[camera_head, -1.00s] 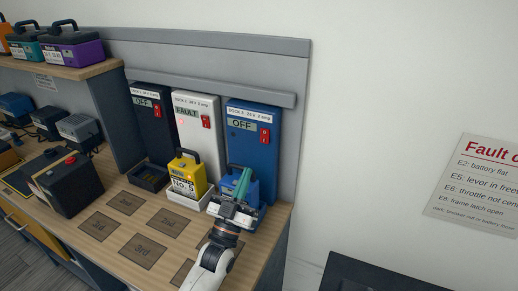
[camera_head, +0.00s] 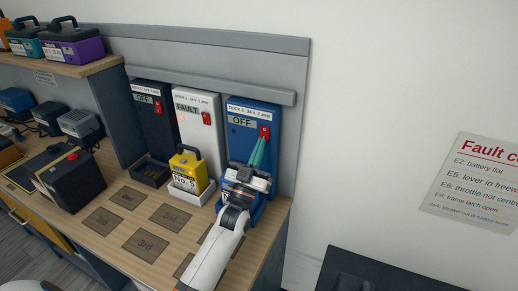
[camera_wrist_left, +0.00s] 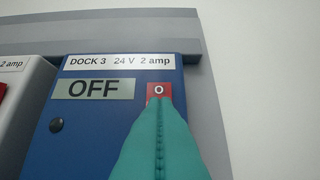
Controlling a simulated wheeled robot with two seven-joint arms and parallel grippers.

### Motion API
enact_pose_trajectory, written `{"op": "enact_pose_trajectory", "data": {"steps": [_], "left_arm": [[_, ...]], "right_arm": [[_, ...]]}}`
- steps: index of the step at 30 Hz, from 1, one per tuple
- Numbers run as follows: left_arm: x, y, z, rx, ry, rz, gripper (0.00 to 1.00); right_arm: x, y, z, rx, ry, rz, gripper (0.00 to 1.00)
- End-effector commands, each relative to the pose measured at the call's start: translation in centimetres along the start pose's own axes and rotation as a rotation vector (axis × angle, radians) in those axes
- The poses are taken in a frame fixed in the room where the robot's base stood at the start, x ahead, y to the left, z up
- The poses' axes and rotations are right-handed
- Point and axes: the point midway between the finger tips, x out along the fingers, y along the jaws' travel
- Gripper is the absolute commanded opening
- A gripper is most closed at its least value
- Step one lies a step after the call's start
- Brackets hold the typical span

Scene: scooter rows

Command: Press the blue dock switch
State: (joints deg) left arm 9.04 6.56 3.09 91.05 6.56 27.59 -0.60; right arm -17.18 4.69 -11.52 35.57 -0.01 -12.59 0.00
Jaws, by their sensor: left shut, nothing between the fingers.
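The blue dock (camera_head: 238,146), labelled DOCK 3, stands at the right end of the row, and its display reads OFF. Its red switch (camera_head: 265,131) is at the upper right of its face. My left gripper (camera_head: 261,143) is shut and empty, with its teal fingertips at the switch. In the left wrist view the fingers (camera_wrist_left: 158,118) cover the lower part of the red switch (camera_wrist_left: 158,90); only the "O" end shows. I cannot tell whether the tips touch it. My right gripper is not in view.
A white dock (camera_head: 196,132) reading FAULT and a black dock (camera_head: 151,119) reading OFF stand to the left. A yellow battery (camera_head: 188,172) sits in the white dock's tray. Marked squares (camera_head: 170,216) on the bench are empty. A black box (camera_head: 75,183) stands at left.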

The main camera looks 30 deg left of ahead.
Motion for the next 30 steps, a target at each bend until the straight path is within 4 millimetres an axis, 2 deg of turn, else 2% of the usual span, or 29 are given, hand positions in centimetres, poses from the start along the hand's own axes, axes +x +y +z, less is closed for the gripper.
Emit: {"op": "enact_pose_trajectory", "data": {"steps": [3,10,14,17,24,30], "left_arm": [[0.2,0.0,-0.7,0.0,0.0,0.0,0.0],[0.3,0.0,-0.6,0.0,0.002,0.0,0.0],[-0.6,0.0,-0.7,0.0,0.003,0.0,0.0],[-2.1,0.0,-0.7,0.0,0.005,0.0,0.0],[-7.4,0.0,-0.8,0.0,0.005,0.0,0.0],[-10.6,0.0,-0.7,0.001,0.002,0.0,0.0]], "right_arm": [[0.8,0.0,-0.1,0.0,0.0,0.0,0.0],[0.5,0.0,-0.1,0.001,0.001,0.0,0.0],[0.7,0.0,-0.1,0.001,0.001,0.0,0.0],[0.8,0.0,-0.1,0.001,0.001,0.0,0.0],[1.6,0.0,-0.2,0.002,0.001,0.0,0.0],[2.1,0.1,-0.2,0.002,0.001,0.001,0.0]]}}
